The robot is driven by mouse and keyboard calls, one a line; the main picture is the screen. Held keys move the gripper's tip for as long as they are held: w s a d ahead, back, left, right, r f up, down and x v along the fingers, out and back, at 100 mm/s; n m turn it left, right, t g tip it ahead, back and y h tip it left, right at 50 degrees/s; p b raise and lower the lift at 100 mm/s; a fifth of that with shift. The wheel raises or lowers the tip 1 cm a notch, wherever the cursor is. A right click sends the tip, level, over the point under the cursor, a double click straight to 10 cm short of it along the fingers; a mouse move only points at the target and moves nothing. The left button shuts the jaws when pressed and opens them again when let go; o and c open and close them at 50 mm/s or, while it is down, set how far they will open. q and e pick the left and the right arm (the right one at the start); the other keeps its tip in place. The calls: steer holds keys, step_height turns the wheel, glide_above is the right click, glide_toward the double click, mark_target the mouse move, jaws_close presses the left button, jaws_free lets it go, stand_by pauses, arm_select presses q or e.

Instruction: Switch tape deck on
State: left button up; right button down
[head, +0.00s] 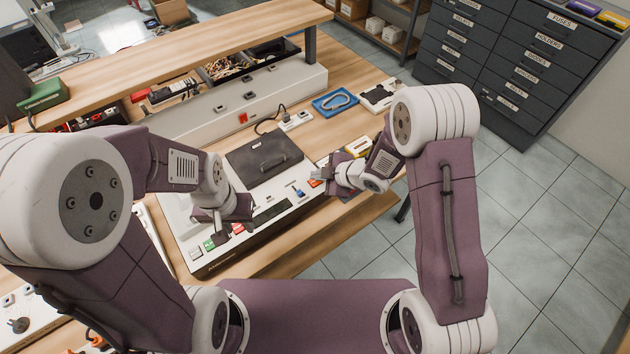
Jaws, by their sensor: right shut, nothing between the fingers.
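The tape deck (262,235) is a pale flat unit with a dark lid (264,157) on the bench. Along its front edge are white, green (209,245) and red keys at the left and a dark window in the middle. A blue part (299,192) and a red part (315,183) sit toward its right end. My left gripper (224,232) is over the deck's left front, by the keys; its fingers are too unclear to judge. My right gripper (318,178) is shut and empty at the deck's right end, close to the red part; contact cannot be told.
A long grey housing (240,105) stands behind the deck under a raised wooden shelf (170,60). Dark drawer cabinets (510,60) stand beyond; the tiled floor at right is clear.

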mark_target(318, 183)
steer(key=shift+f+b, duration=0.4)
steer(key=shift+f, duration=0.05)
stand_by(0.5)
steer(key=shift+r, duration=0.1)
steer(key=shift+r+p, duration=0.8)
steer(key=shift+r, duration=0.05)
step_height(318, 183, up, 6)
steer(key=p, duration=0.5)
